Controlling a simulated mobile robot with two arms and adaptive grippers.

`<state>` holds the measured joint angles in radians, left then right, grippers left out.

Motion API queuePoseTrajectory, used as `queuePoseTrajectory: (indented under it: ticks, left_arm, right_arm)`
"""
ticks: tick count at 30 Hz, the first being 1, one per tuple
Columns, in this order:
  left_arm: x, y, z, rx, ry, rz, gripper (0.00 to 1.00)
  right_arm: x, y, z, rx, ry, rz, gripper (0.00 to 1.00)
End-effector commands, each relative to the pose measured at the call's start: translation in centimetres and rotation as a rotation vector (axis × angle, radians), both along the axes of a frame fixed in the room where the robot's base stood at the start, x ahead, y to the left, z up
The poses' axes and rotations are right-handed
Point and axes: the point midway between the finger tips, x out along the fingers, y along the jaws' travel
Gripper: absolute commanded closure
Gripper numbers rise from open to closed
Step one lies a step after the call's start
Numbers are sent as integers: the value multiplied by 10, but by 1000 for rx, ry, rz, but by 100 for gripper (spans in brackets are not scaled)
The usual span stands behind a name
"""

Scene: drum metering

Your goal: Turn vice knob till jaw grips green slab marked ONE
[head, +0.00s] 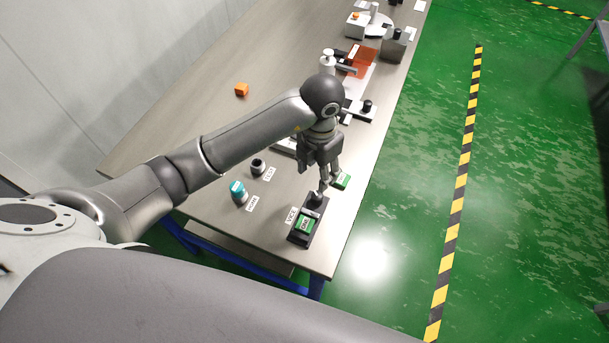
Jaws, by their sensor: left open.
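The dark vice (294,238) sits near the table's front right corner, beside a white VICE label (291,215). The green slab marked ONE (305,223) lies in the vice. The dark vice knob (316,197) stands at the vice's far end. My left gripper (323,185) is open and points down just above the knob. Its fingers partly hide the knob, and I cannot tell whether they touch it. The gap between jaw and slab is too small to make out. My right gripper is not in view.
Another green slab (342,181) lies right of my left gripper. A teal-topped item (238,189) and a dark-topped one (258,166) stand left, with labels. An orange cube (241,90) lies farther back. More fixtures line the far right edge.

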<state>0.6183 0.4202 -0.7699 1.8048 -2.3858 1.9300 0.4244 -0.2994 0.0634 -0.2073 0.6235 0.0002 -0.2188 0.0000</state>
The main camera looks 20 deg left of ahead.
Motion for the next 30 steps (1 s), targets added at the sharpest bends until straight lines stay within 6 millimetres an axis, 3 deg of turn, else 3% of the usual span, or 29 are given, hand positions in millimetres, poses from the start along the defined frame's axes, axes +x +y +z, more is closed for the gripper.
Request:
queuePoseTrajectory:
  ticks: [9,18,23,30]
  left_arm:
    - [-2,0,-51,2,8,1,51]
    - [0,0,-96,0,2,0,51]
    - [0,0,-105,0,1,-1,51]
    - [0,0,-106,0,0,-1,51]
  right_arm:
    - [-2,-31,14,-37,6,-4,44]
    - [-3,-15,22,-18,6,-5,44]
    - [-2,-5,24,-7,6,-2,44]
    - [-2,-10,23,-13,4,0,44]
